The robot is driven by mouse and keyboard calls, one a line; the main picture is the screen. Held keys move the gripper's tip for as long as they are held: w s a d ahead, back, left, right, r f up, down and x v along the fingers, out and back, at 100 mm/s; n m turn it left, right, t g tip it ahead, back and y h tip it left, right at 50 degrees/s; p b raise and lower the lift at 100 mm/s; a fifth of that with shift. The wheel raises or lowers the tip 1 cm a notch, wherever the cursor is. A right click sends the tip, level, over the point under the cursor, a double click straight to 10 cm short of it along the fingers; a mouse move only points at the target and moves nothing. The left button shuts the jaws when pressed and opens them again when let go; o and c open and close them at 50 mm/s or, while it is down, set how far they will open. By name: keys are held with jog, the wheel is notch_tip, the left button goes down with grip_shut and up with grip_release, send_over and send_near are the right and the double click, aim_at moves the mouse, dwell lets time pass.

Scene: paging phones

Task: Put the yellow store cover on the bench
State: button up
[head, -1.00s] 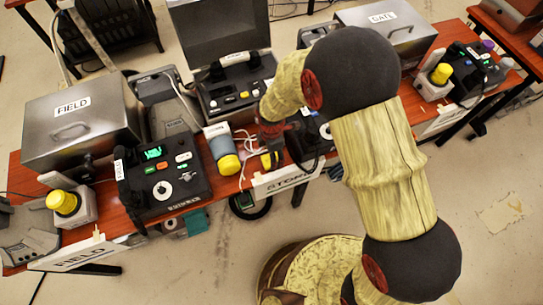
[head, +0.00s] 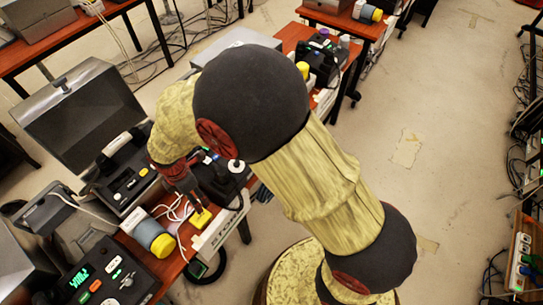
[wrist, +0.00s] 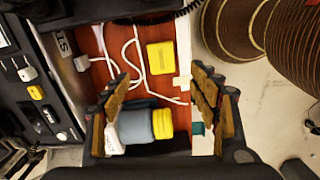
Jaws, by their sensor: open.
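The yellow store cover (wrist: 161,57) is a small square block lying flat on the red-brown bench top (wrist: 115,45). In the head view the cover (head: 201,218) lies near the bench's front edge, beside the white label strip. My gripper (wrist: 162,105) is open and empty, its fingers wide apart. The cover lies beyond the fingertips in the wrist view and shows apart from them. In the head view my gripper (head: 186,187) hangs just above and left of the cover, and my arm hides part of the bench.
A grey-blue cylinder with a yellow end (wrist: 140,125) shows between my fingers in the wrist view. White cables (wrist: 130,60) run beside the cover. Dark phone consoles (head: 105,280) flank this patch of bench. Floor is open to the right.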

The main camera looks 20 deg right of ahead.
jog(key=d+r+m+t, duration=0.2)
jog(key=d+r+m, duration=0.6)
jog(key=r, duration=0.6)
jog(key=s+d+r+m+t, duration=0.3)
jog(key=s+d+r+m, duration=1.2)
jog(key=d, duration=0.2)
jog(key=shift+d, duration=0.4)
